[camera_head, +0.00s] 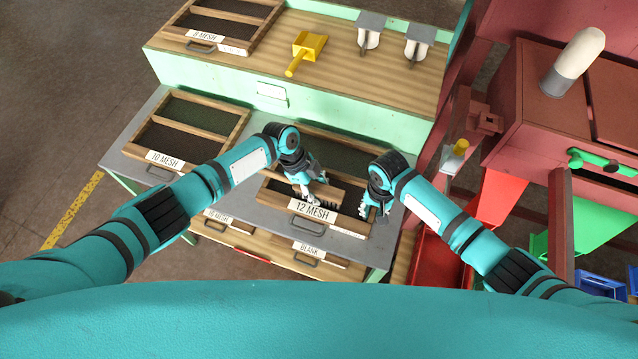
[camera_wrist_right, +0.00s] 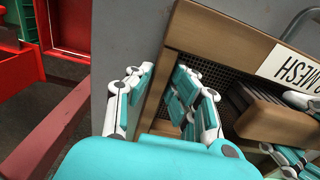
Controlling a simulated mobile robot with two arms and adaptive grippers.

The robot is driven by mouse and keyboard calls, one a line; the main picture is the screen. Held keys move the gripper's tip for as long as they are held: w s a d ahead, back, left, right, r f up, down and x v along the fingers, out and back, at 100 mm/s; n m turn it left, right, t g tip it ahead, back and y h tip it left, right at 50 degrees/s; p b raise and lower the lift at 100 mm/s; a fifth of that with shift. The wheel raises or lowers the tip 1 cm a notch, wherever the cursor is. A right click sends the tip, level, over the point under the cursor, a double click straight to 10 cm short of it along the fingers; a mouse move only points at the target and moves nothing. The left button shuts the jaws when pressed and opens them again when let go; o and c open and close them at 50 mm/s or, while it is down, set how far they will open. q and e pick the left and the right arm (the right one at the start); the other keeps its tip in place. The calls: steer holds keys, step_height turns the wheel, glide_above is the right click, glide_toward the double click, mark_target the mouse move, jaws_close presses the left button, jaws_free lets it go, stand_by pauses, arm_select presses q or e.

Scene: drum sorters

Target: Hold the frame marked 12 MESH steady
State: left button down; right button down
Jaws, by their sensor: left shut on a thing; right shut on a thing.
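The wooden frame marked 12 MESH (camera_head: 312,210) lies on the grey bench top, its label on the front rail. Its rim also shows in the right wrist view (camera_wrist_right: 215,35). My right gripper (camera_head: 375,210) is shut on the frame's right side rail, one finger outside and one inside over the mesh, as the right wrist view (camera_wrist_right: 160,98) shows. My left gripper (camera_head: 313,194) is shut on a wooden brush (camera_head: 336,191) with dark bristles over the mesh. The brush also shows in the right wrist view (camera_wrist_right: 280,122); the left fingers partly hide it.
The 10 MESH frame (camera_head: 165,160) lies to the left and the 8 MESH frame (camera_head: 200,38) on the upper shelf, with a yellow scoop (camera_head: 306,48). A red machine (camera_head: 545,115) stands to the right. A drawer marked BLANK (camera_head: 310,250) is below the bench top.

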arm_select(q)
steer(key=shift+s, duration=0.15)
steer(key=shift+w+d, duration=0.25)
steer(key=shift+w, duration=0.55)
steer(key=shift+w+d, duration=0.3)
steer(key=shift+w, duration=0.55)
steer(key=shift+w+d, duration=0.25)
steer(key=shift+w, duration=0.55)
steer(key=shift+s+a+r, duration=0.1)
steer(key=shift+s+a, duration=0.15)
steer(key=shift+s, duration=0.55)
steer(key=shift+s+a+f, duration=0.1)
steer(key=shift+s+a, duration=0.2)
steer(key=shift+s, duration=0.55)
steer(key=shift+s+a+r, duration=0.1)
steer(key=shift+s+a, duration=0.15)
steer(key=shift+s, duration=0.55)
